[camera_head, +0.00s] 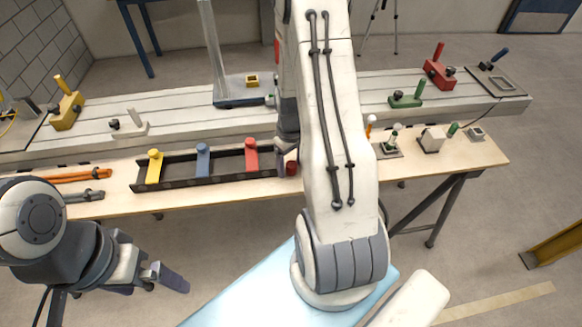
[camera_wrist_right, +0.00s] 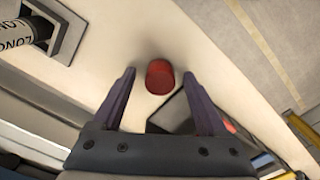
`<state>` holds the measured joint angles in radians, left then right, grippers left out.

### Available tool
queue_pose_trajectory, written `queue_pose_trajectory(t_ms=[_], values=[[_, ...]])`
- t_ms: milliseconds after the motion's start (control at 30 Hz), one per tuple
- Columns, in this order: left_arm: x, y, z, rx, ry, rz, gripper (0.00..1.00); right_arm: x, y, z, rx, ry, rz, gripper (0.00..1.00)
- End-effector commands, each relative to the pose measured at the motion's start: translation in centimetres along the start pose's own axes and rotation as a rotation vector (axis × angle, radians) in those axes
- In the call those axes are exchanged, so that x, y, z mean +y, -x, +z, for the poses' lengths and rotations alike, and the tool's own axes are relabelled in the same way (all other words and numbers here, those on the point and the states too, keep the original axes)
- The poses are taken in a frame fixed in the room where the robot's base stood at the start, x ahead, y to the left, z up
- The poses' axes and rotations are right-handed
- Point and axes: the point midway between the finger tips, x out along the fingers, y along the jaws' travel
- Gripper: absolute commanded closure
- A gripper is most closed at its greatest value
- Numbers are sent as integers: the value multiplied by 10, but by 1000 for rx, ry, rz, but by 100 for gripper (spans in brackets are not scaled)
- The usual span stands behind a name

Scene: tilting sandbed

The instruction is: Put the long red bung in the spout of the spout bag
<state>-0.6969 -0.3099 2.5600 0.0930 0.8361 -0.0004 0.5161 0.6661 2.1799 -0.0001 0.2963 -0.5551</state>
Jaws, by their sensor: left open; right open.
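A red cylinder (camera_head: 291,168), which may be the long red bung, stands on the wooden table just right of the dark rack. In the right wrist view the red cylinder (camera_wrist_right: 159,77) appears between the fingertips of my open right gripper (camera_wrist_right: 160,73). No contact shows, and I cannot tell the height gap. In the head view my right gripper (camera_head: 287,152) is partly hidden by its arm, close to the cylinder. My left gripper (camera_head: 158,288) is open and empty in front of the table at lower left. I cannot make out the spout bag for certain.
The dark rack (camera_head: 180,185) holds yellow (camera_head: 154,166), blue (camera_head: 202,160) and red (camera_head: 251,154) upright pieces. Orange (camera_head: 82,176) and grey (camera_head: 84,196) tools lie at left. A white block (camera_head: 433,139) and small fixtures stand at right. The slatted bed (camera_head: 330,100) runs behind.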

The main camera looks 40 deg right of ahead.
Motion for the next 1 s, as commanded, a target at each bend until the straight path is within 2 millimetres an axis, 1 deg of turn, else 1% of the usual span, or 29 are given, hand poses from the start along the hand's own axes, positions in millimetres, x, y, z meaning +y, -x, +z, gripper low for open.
queue_pose_trajectory(t_ms=[133,167,200,267,300,333,367,633,767,867,1000], values=[[0,0,0,0,0,0,0,0,0,0,1,0,1,24],[0,0,0,0,0,0,0,0,0,0,1,0,1,31],[0,0,0,0,0,0,0,0,0,0,1,0,1,47],[0,0,0,0,0,0,0,0,0,0,1,0,1,70],[0,0,0,0,0,0,0,0,0,0,1,0,1,85],[0,0,0,0,0,0,0,0,0,0,1,0,1,96],[0,0,0,0,0,0,0,0,0,0,1,0,0,100],[0,0,0,0,0,0,0,0,1,0,1,0,1,100],[0,-1,0,0,0,0,0,1,7,-1,3,0,2,100],[0,-2,0,0,0,0,0,1,16,-1,4,0,3,100],[0,-5,0,0,0,0,0,1,39,-2,7,0,4,100]])
